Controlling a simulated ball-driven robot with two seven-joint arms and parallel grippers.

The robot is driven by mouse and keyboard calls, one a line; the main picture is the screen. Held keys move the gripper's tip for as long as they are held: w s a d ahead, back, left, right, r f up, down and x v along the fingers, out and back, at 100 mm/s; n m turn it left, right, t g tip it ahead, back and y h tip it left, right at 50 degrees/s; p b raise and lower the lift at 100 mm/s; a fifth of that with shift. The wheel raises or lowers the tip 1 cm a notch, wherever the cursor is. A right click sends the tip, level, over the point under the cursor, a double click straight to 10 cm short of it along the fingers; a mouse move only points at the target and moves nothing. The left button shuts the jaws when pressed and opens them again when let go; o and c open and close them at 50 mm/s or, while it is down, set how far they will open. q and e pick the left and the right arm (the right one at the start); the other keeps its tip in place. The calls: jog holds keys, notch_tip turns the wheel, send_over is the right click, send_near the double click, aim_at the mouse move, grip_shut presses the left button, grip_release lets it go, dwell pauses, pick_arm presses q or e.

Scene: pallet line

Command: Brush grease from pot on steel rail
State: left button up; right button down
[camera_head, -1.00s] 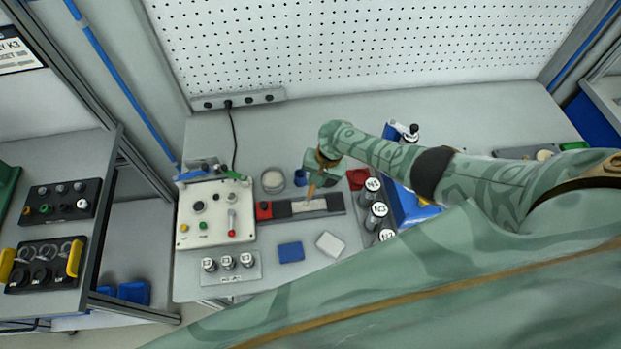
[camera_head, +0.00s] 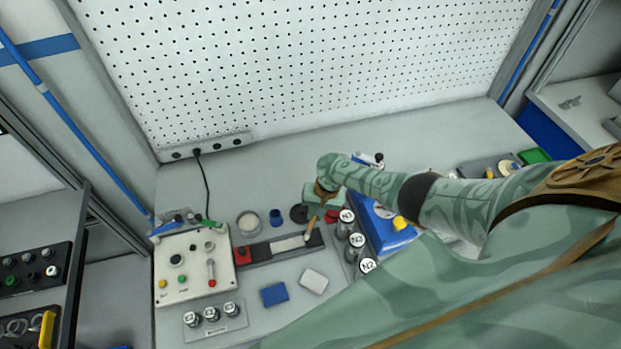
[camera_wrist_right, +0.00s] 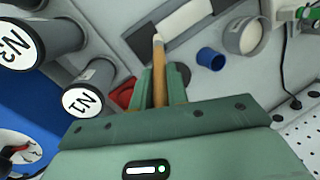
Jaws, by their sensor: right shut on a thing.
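My right gripper (camera_head: 320,205) is shut on a brush (camera_head: 311,228) with a wooden handle, tilted tip-down. In the right wrist view the brush (camera_wrist_right: 159,70) points away from the jaws (camera_wrist_right: 160,88). Its pale tip is at or just above the right part of the steel rail (camera_head: 262,251); contact is not clear. The rail is dark with a pale strip on top and a red block at its left end. Behind it stand a round tin (camera_head: 249,223) with pale contents and a small blue cup (camera_head: 275,216); I cannot tell which is the grease pot. My left gripper is not in view.
Several white-topped canisters (camera_head: 357,240) and a blue bin (camera_head: 385,228) stand right of the rail. A control box (camera_head: 190,270) stands left. A blue block (camera_head: 274,294) and a white block (camera_head: 314,281) lie in front. A pegboard (camera_head: 300,70) rises behind.

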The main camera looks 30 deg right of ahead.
jog(key=w+a+b, duration=0.1)
jog(key=w+a, duration=0.2)
jog(key=a, duration=0.8)
jog(key=shift+w+a, duration=0.15)
jog(key=shift+a, duration=0.2)
dwell(0.4)
notch_tip(320, 180, up, 6)
jog(key=p, duration=0.5)
